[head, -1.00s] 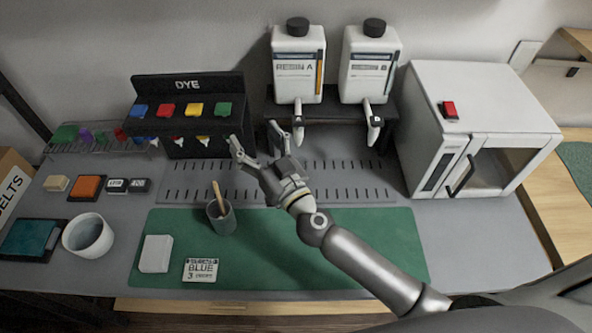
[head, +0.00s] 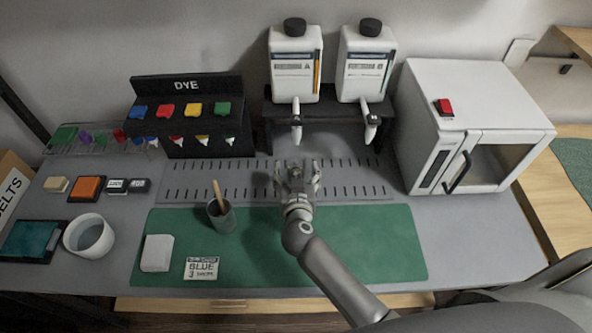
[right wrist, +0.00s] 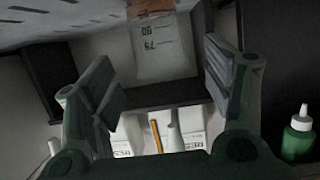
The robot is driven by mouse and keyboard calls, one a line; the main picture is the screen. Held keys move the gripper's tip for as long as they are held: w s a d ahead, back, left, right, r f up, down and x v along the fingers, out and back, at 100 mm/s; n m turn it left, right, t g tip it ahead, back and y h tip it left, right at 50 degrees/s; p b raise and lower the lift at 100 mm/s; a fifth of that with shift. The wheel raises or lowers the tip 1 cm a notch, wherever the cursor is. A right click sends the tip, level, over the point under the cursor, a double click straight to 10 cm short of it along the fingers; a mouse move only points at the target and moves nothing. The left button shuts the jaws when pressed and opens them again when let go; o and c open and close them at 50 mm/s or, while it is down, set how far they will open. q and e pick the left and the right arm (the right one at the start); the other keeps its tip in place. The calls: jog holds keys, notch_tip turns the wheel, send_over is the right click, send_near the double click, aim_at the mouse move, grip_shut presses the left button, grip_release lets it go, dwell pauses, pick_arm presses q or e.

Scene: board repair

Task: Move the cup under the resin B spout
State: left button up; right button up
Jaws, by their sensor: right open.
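A translucent cup with printed measuring marks (right wrist: 165,50) shows upside down in the right wrist view, between the two fingers and apart from them. An orange band lies at its top edge in that picture. In the head view I cannot make the cup out; my right gripper (head: 297,178) covers that area. This gripper is open over the slotted grey strip, below and in front of the resin A spout (head: 296,130). The resin B bottle (head: 366,68) stands on the black stand to the right. Its spout (head: 371,128) has clear surface beneath it. My left gripper is not in view.
The resin A bottle (head: 295,65) stands left of B. A black dye rack (head: 187,88) is to the left and a white oven (head: 475,100) to the right. A dark cup with a stick (head: 222,218) stands on the green mat (head: 360,240).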

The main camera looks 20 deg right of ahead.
aim_at(296, 171)
jog(key=x, duration=0.4)
jog(key=shift+w+d+f+b, duration=0.1)
jog(key=shift+w+f+b, duration=0.15)
jog(key=shift+f+b, duration=0.15)
jog(key=shift+r, duration=0.1)
jog(key=c, duration=1.2)
jog(key=shift+o, duration=0.2)
jog(key=shift+r, duration=0.1)
